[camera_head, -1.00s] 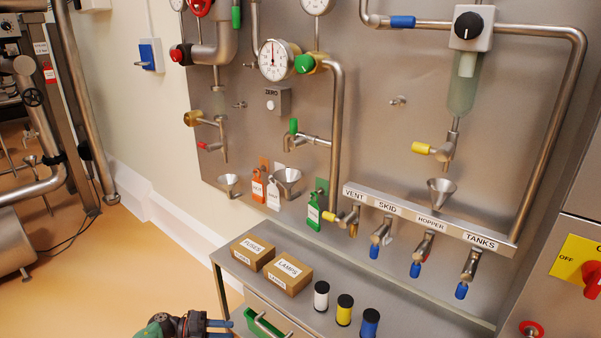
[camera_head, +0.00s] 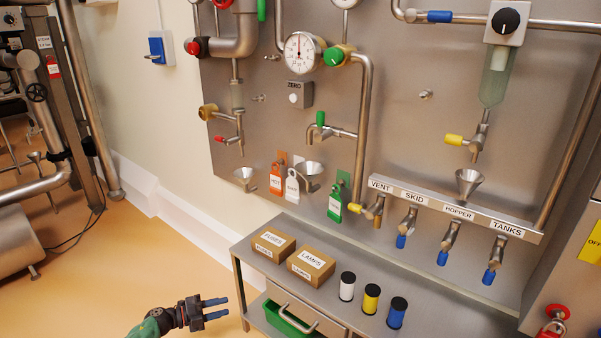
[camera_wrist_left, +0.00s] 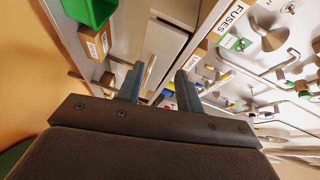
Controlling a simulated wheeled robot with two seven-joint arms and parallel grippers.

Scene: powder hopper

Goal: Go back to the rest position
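My left gripper (camera_head: 216,309) shows at the lower left of the head view, in free air in front of the steel bench's left end. Its two blue-grey fingers are apart with nothing between them. In the left wrist view the same fingers (camera_wrist_left: 160,85) stand apart and empty, with the bench drawer behind them. My right gripper is in neither view.
A steel bench (camera_head: 440,318) carries a FUSES box (camera_head: 273,243), a LAMPS box (camera_head: 311,265) and white (camera_head: 347,287), yellow (camera_head: 371,298) and blue (camera_head: 396,312) capped containers. A green bin (camera_head: 287,318) sits below. The floor (camera_head: 180,270) left of the bench is clear.

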